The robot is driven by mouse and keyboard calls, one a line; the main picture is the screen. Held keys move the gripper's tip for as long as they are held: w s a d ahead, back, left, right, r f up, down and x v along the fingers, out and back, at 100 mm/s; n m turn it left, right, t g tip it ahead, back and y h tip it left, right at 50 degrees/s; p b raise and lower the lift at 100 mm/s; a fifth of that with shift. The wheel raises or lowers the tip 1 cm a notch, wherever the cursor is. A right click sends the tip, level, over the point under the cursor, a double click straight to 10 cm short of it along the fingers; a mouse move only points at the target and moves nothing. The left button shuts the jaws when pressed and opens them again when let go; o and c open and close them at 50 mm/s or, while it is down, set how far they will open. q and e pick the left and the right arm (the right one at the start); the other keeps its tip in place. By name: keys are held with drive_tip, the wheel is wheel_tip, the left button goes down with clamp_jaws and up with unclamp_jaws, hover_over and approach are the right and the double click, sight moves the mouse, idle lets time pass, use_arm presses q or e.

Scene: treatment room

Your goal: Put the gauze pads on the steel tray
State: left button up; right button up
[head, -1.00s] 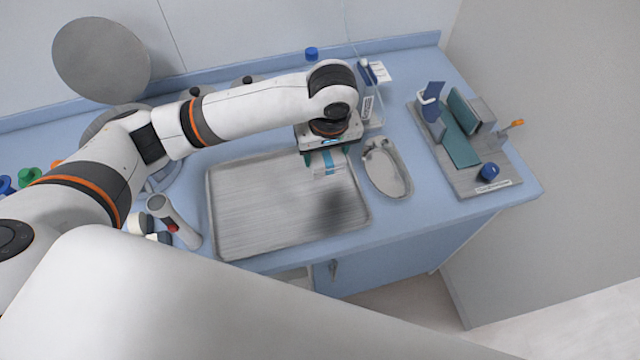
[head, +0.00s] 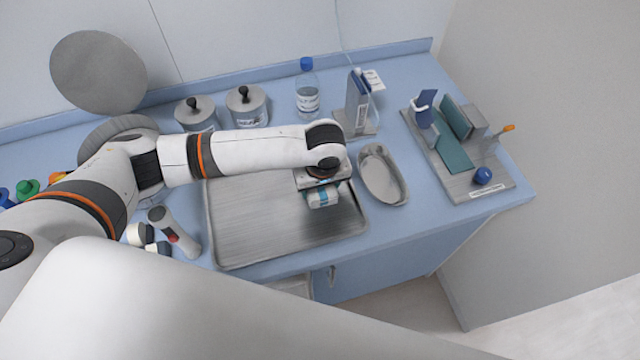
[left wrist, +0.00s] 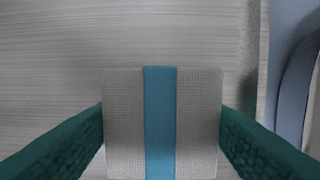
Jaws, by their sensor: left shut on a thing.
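The gauze pads (head: 323,199) are a pale woven pack with a blue band around the middle. My left gripper (head: 322,190) is shut on the pack, over the right part of the steel tray (head: 265,225). In the left wrist view the gauze pads (left wrist: 125,125) fill the space between the two green fingers of my left gripper (left wrist: 161,130). The brushed tray surface (left wrist: 120,35) shows behind the pack. I cannot tell whether the pack touches the tray. My right gripper is not in view.
A kidney dish (head: 383,176) stands close to the tray's right edge. A grey board (head: 490,190) with upright blocks lies further right. Two lidded jars (head: 247,105) and a bottle (head: 307,95) stand behind. A grey handheld device (head: 175,235) lies left of the tray. The tray's left part is clear.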

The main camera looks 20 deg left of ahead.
sight(323, 192)
use_arm(q)
drive_tip(key=o, duration=0.9)
drive_tip(key=shift+f, duration=0.1)
drive_tip(key=shift+o, duration=0.2)
drive_tip(key=shift+r, duration=0.4)
wheel_tip(323, 192, up, 11)
drive_tip(key=s+d+b, duration=0.1)
drive_tip(key=shift+s+r, duration=0.2)
drive_tip(key=shift+s, duration=0.05)
